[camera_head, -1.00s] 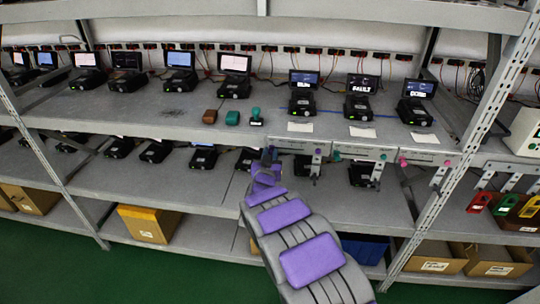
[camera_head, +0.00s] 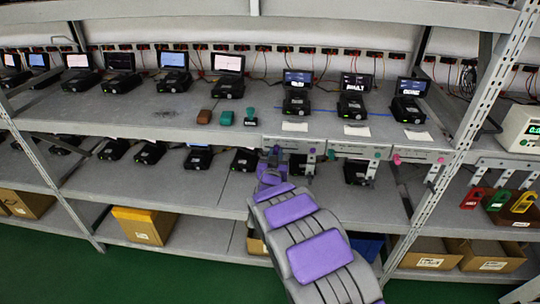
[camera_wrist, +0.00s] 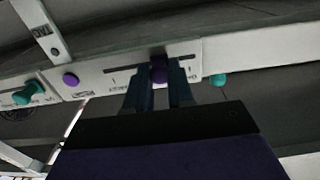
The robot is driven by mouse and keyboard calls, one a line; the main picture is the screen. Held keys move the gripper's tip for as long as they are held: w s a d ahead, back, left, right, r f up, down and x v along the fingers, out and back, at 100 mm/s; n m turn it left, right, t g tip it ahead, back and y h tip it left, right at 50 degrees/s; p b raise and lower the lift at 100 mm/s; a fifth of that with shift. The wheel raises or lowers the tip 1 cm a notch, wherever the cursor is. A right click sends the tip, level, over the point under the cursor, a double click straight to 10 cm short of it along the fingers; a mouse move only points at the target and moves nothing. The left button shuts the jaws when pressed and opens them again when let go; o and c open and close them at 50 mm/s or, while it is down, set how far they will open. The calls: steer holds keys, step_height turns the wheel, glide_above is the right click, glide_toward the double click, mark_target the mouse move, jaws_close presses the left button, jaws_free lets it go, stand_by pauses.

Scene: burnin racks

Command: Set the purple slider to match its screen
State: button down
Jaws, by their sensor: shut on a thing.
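The purple slider knob (camera_wrist: 158,69) sits in a dark slot of a white panel (camera_wrist: 118,78) in the wrist view. My gripper (camera_wrist: 160,88) is shut on this knob, one finger on each side. In the head view my gripper (camera_head: 271,154) is at the left part of the panel (camera_head: 290,142) on the shelf's front edge, and hides the slider knob. A round purple button (camera_head: 312,149) is at the panel's right end; it also shows in the wrist view (camera_wrist: 70,79). A small screen (camera_head: 297,79) stands behind this panel; its text is too small to read.
A panel with a teal knob (camera_head: 331,154) and one with a pink knob (camera_head: 397,159) continue to the right, with more screens (camera_head: 356,83) behind. Brown and teal blocks (camera_head: 226,118) lie on the shelf. A rack post (camera_head: 470,120) stands at right.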

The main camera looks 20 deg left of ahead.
steer(key=c, duration=1)
jaws_free()
steer(key=shift+a, duration=0.1)
steer(key=p+v, duration=0.3)
steer(key=v, duration=1.4)
steer(key=shift+s, duration=0.15)
steer(key=shift+f, duration=0.1)
